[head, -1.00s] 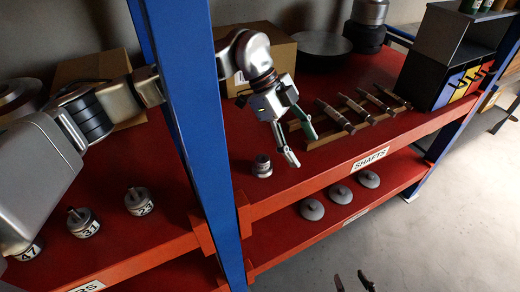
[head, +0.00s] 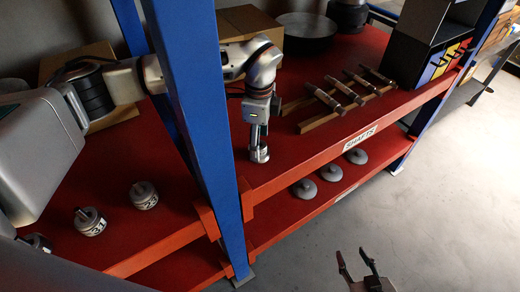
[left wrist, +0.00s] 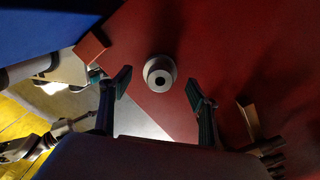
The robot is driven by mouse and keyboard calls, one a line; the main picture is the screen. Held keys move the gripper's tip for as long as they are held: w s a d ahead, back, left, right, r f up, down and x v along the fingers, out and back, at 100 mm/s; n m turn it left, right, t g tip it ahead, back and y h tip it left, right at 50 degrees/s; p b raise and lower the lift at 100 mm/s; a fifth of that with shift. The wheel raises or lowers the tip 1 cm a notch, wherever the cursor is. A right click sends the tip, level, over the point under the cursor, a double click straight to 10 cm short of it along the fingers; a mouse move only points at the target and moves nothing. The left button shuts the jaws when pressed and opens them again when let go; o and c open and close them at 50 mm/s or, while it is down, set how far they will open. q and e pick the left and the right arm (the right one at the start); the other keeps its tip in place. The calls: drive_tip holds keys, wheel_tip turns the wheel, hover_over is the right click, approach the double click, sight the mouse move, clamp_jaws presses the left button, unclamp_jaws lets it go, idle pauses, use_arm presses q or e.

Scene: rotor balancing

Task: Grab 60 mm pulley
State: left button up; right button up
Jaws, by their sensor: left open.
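A small round metal piece with a dark centre hole, seemingly the pulley (head: 259,154), stands upright on the red upper shelf; no size label is readable on it. It also shows in the left wrist view (left wrist: 160,72). My left gripper (head: 258,128) points down just above it. In the left wrist view my left gripper (left wrist: 160,90) is open, with the pulley centred beyond and between its fingertips; I cannot tell whether they touch. My right gripper (head: 362,268) is open and empty, over the floor in front of the shelves.
A blue post (head: 203,130) stands left of my left gripper. A wooden rack with shafts (head: 335,98) lies to the right. Numbered metal pieces (head: 145,195) stand left of the post. Grey discs (head: 331,172) lie on the lower shelf. Boxes stand at the back.

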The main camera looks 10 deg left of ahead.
sight(260, 145)
use_arm(q)
drive_tip(key=shift+f, duration=1.55)
drive_tip(key=c, duration=1.4)
drive_tip(key=shift+r, duration=0.1)
